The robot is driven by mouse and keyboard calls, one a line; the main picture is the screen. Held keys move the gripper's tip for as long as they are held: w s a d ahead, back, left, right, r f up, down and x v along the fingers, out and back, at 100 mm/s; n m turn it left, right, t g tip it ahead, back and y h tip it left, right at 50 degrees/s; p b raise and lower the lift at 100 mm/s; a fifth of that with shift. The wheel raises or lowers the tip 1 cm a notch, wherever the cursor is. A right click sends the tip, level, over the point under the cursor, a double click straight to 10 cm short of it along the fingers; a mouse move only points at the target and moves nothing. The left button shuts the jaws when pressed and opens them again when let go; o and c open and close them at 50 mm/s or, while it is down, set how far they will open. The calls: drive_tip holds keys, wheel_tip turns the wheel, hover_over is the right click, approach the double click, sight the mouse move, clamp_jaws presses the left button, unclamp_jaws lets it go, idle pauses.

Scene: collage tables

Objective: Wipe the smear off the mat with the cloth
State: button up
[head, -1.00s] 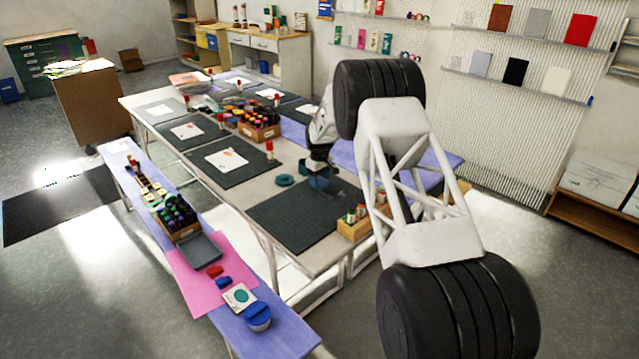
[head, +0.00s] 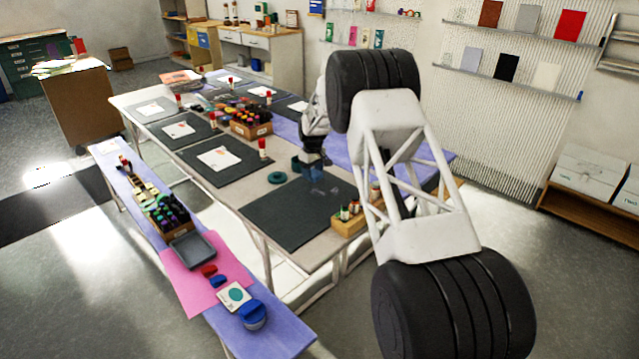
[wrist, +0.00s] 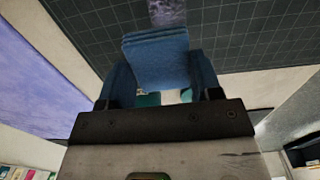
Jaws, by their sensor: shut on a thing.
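The dark grid mat (head: 285,220) lies on the near end of the long table. A pale purplish smear (wrist: 167,12) shows on the mat at the top edge of the wrist view, just beyond the cloth. The folded blue cloth (wrist: 157,62) sits between the two blue fingers of my gripper (wrist: 160,76), which is shut on it. In the head view my gripper (head: 311,166) is at the mat's far edge. The cloth is small there, and I cannot tell whether it touches the mat.
A teal ring (head: 277,177) lies beside the mat's far left corner. A wooden box of small bottles (head: 350,218) stands along the mat's right edge. Other mats with paper sheets (head: 218,159) and a marker crate (head: 251,128) are farther back. Most of the mat is clear.

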approach(328, 190)
drive_tip(key=s+d, duration=0.1)
drive_tip(key=s+d+f, duration=0.1)
drive_tip(key=s+d, duration=0.1)
drive_tip(key=d, duration=0.1)
drive_tip(key=shift+s+f, duration=0.25)
drive_tip(key=shift+f, duration=0.1)
drive_tip(key=shift+f, duration=0.2)
drive_tip(key=shift+a+f, duration=0.1)
drive_tip(key=shift+f, duration=1.8)
drive_tip(key=shift+f, duration=0.4)
drive_tip(key=shift+w, duration=0.1)
drive_tip(key=shift+w+a, duration=0.85)
drive_tip(key=shift+a, duration=0.1)
idle(0.3)
drive_tip(key=shift+w+a+f, duration=0.1)
drive_tip(key=shift+w+a, duration=0.85)
